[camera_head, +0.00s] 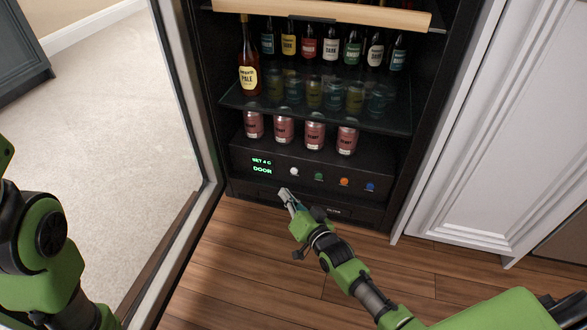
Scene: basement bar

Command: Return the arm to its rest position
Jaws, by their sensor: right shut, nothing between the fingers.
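My right gripper (286,196) is shut and empty, low in front of the fridge's control panel, just below the row of buttons. Its green and black arm comes in from the lower right. My left arm (40,245) shows at the lower left edge, but its gripper is not in view. The beverage fridge (300,172) stands open in front of me, its panel display (262,166) showing "SET 4 C" and "DOOR" in green.
The open glass fridge door (185,110) stands at the left. Bottles (248,70) and red cans (314,134) stand on the fridge shelves. A white cabinet (490,150) is at the right. The wood floor (240,280) ahead is clear.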

